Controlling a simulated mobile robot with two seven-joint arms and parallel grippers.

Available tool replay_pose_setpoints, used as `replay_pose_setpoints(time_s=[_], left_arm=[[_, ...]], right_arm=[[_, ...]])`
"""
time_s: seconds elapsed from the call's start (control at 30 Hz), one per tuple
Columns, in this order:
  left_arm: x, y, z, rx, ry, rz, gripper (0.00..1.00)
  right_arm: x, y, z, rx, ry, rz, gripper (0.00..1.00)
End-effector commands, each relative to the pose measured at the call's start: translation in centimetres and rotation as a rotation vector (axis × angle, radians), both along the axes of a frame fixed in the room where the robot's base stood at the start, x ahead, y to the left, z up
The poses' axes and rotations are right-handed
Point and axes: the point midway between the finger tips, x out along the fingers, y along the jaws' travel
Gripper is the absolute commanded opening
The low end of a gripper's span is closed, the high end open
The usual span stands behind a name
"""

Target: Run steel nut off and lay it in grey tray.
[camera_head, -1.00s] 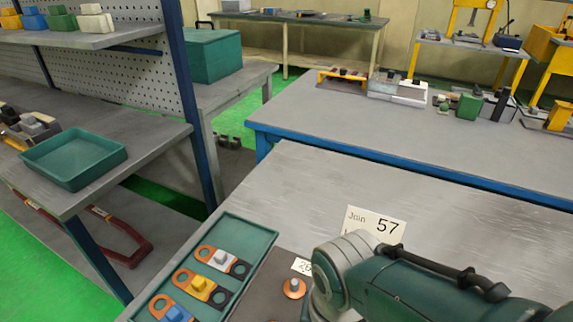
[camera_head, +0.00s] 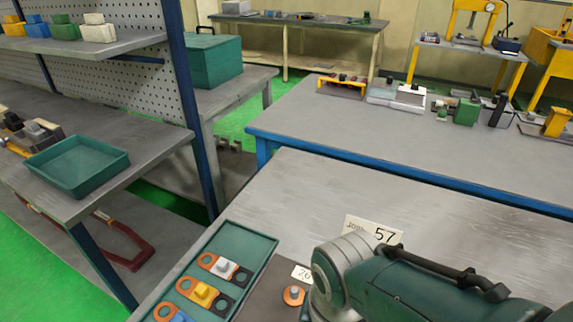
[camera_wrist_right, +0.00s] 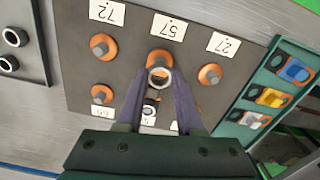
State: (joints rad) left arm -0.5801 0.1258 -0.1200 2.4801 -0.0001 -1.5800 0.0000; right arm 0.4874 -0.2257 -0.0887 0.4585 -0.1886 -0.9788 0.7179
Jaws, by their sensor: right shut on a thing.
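In the right wrist view, a steel nut (camera_wrist_right: 159,76) sits between the fingertips of my right gripper (camera_wrist_right: 158,84), which is shut on it. Just beyond the nut is a copper-coloured terminal (camera_wrist_right: 161,57) by the label 57 (camera_wrist_right: 167,28). I cannot tell whether the nut is still around a stud there. A grey tray (camera_wrist_right: 36,65) lies at the left edge of the wrist view, with dark-and-light rings in it. In the head view my right arm hides the right gripper. My left gripper is not in view.
The dark board (camera_wrist_right: 78,70) carries several copper terminals with grey studs and number labels. A green tray (camera_wrist_right: 262,75) with coloured lugs lies to the right in the wrist view; it also shows in the head view (camera_head: 258,236). Bare bench lies beyond.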

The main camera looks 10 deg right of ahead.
Motion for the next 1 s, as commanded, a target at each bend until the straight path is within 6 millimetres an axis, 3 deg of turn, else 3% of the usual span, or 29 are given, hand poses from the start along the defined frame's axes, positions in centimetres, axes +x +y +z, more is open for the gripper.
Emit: replay_pose_setpoints(time_s=[0.5, 0.87, 1.0], left_arm=[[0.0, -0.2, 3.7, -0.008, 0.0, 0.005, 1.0], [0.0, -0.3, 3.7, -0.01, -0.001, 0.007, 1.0], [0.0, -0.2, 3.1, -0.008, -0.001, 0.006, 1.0]], right_arm=[[0.0, 0.0, 3.7, 0.0, 0.0, 0.0, 0.0], [0.1, 0.0, 3.7, 0.0, 0.0, -0.001, 0.0], [1.3, -0.6, 3.9, -0.002, -0.004, -0.015, 0.0]])
